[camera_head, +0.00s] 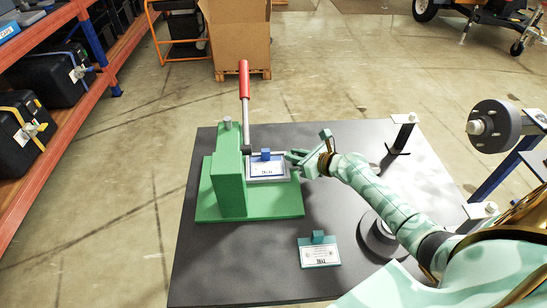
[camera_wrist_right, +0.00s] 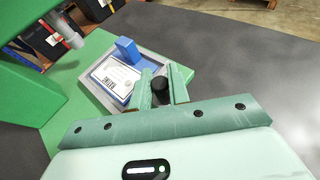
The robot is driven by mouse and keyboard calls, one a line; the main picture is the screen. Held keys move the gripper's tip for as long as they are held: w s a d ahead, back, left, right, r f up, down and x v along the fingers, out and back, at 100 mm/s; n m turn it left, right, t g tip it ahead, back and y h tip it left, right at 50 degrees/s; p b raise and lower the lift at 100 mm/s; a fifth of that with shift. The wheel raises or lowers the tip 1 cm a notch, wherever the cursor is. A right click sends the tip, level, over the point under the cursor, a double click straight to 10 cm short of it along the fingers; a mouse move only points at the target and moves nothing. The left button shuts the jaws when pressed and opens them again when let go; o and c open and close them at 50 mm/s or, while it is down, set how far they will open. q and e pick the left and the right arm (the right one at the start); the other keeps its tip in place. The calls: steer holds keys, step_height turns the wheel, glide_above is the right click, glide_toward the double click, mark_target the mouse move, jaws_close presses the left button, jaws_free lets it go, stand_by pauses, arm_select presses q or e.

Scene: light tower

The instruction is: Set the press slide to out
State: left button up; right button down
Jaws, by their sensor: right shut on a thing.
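The green press (camera_head: 230,170) stands on the dark table, with a red-handled lever (camera_head: 244,82) pointing up. Its grey slide tray (camera_head: 268,179) lies over the green base, right beside the press column. A blue block with a white label (camera_head: 266,166) sits in the tray; it also shows in the right wrist view (camera_wrist_right: 127,50). My right gripper (camera_head: 298,160) is at the tray's right side. In the right wrist view its fingers are shut on the black knob (camera_wrist_right: 161,89) of the slide. The knob is hidden in the head view. My left gripper is not in view.
A teal block with a white label (camera_head: 319,252) lies on the dark table (camera_head: 235,262) in front of the press. A black stand (camera_head: 400,140) is at the back right. My right arm crosses the right side; the table left of the teal block is clear.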

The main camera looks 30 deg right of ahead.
steer(key=shift+s+d+f, duration=0.2)
steer(key=shift+s+d, duration=0.15)
steer(key=shift+d, duration=0.15)
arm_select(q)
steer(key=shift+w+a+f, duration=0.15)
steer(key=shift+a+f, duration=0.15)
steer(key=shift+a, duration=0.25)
arm_select(e)
steer(key=shift+s+d+r, duration=0.1)
steer(key=shift+s+d, duration=0.05)
steer(key=shift+d, duration=0.35)
